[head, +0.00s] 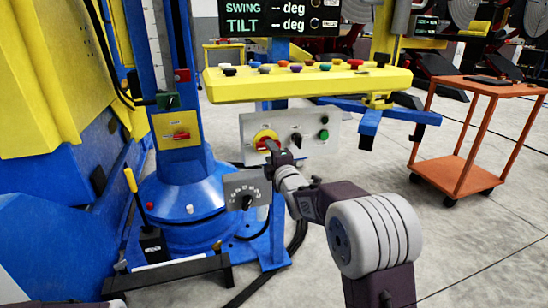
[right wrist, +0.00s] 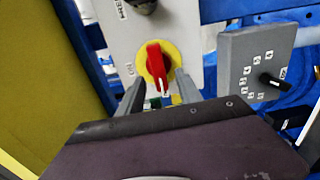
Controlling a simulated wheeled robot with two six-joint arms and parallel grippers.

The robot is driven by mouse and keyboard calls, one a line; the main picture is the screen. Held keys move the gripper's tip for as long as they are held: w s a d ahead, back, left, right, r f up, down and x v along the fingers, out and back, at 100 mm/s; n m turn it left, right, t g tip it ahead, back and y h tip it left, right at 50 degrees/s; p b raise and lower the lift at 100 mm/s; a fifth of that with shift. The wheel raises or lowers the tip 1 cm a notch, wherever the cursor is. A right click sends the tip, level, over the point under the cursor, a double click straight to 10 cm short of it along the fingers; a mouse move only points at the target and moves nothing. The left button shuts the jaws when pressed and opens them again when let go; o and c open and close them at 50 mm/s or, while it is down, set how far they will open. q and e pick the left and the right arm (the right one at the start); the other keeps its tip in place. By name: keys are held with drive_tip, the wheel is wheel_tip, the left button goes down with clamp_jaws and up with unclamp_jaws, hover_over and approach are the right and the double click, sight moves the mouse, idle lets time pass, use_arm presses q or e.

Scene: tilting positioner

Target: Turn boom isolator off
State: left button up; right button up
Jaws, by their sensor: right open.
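A red rotary switch on a yellow disc (head: 264,135) is on the left part of a grey control box (head: 318,148). In the right wrist view, its red handle (right wrist: 155,62) runs roughly up and down the picture, with a white mark at its lower end and an "ON" label to the left. My right gripper (head: 270,147) is at the switch and partly hides it. Its open fingers (right wrist: 160,82) stand either side of the handle's lower end; I cannot tell whether they touch. Another red switch (head: 180,135) is on a yellow plate on the blue column. My left gripper is not in view.
A black knob (head: 296,139) and green buttons (head: 324,134) are on the same box. A grey dial plate (head: 247,190) is close below my gripper. A yellow button bar (head: 310,82) crosses above. An orange cart (head: 465,135) stands right. Floor at right front is clear.

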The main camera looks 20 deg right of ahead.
drive_tip(key=shift+s+d+p, duration=0.1)
drive_tip(key=shift+s+p, duration=0.4)
drive_tip(key=shift+s, duration=2.3)
drive_tip(key=shift+r, duration=0.1)
